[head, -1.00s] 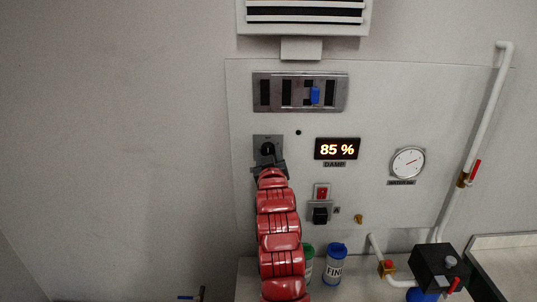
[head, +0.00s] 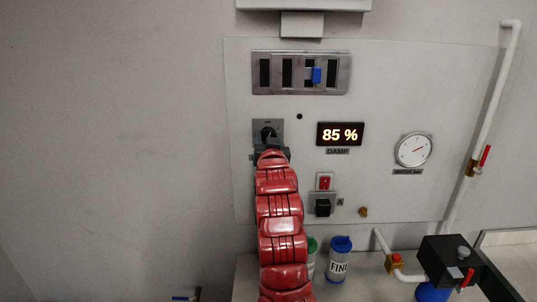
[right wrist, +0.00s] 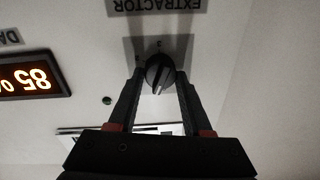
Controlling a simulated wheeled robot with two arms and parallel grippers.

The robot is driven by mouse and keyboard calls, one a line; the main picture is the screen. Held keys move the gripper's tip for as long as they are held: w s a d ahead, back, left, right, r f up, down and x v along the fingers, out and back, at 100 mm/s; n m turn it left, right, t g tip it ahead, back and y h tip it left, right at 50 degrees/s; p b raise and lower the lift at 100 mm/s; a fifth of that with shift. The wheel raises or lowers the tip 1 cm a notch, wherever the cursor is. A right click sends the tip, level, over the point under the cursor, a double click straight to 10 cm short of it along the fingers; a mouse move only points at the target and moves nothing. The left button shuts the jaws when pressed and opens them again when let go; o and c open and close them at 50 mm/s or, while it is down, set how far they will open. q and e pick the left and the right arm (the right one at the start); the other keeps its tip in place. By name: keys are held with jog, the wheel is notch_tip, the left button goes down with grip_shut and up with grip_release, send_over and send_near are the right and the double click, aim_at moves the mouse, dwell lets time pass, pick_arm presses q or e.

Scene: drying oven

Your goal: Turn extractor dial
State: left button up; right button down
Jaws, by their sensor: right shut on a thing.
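The extractor dial (head: 268,133) is a black knob on a grey square plate at the left of the wall panel in the head view. In the right wrist view the dial (right wrist: 158,74) sits below an upside-down "EXTRACTOR" label (right wrist: 155,5), with a light mark on its face. My right gripper (head: 270,149) reaches up to the dial on its red arm. In the wrist view the gripper's dark fingers (right wrist: 160,84) are on both sides of the dial, shut on it. The arm and gripper hide the plate's lower part. My left gripper is not in view.
Right of the dial are a lit "85 %" display (head: 340,134), a red switch (head: 325,182), a black knob (head: 322,207) and a water gauge (head: 413,150). A slotted plate with a blue slider (head: 317,75) is above. A blue-lidded jar (head: 339,260) stands below.

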jog(key=shift+m+b, duration=3.05)
jog(key=shift+m, duration=0.75)
jog(key=shift+c, duration=1.7)
grip_release()
